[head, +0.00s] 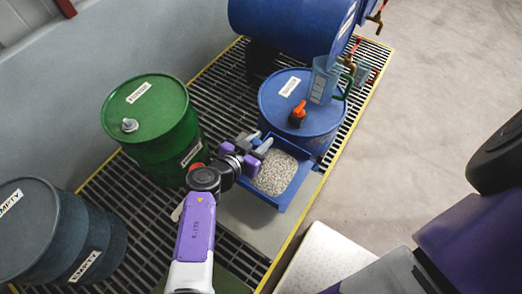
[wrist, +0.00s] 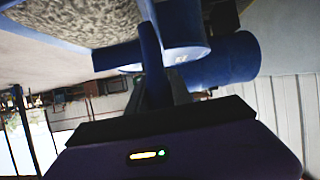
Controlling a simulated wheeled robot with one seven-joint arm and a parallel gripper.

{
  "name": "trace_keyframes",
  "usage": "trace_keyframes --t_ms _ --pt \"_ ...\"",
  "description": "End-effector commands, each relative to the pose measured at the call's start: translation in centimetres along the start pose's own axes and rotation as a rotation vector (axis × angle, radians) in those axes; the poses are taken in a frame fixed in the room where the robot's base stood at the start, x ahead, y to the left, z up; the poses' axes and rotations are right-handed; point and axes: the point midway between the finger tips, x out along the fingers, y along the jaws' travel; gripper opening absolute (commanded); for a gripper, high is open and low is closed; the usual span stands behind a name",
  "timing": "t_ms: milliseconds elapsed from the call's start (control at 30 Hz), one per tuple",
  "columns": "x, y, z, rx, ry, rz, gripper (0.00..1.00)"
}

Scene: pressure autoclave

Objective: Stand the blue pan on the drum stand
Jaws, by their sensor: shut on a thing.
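The blue pan (head: 298,184), filled with pale grey granules, is in the middle of the head view, just in front of the upright blue drum. My gripper (head: 260,147) is shut on the pan's far-left edge.
The upright blue drum (head: 300,125) carries an orange-capped fitting (head: 298,113) and a clear jug (head: 323,80). A green drum (head: 150,115) and a dark drum (head: 50,235) stand left on the grating (head: 215,95). Brass taps (head: 355,50) are at the upper right. Open floor (head: 440,70) lies right.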

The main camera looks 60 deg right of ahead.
Motion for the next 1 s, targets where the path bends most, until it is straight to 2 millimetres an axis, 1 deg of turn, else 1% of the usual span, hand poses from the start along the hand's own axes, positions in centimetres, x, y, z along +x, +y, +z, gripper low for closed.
trace_keyframes --t_ms 33,100,267,533,633,933,967,1000 --pt "0.5 0.0 0.9 -0.003 -0.001 0.001 0.00" --pt "0.9 0.0 1.8 -0.003 -0.001 0.001 0.00" --pt "1.4 0.0 2.8 -0.001 0.000 0.001 0.00" --pt "2.8 0.0 5.7 -0.003 0.000 0.002 0.00" --pt "3.0 0.0 6.1 0.000 0.000 0.002 0.00" --pt "3.1 -0.1 6.3 0.000 0.002 0.001 0.00" --pt "3.0 -0.1 6.2 0.000 0.001 0.001 0.30" --pt "3.0 -0.1 6.2 0.000 0.001 0.001 0.38"
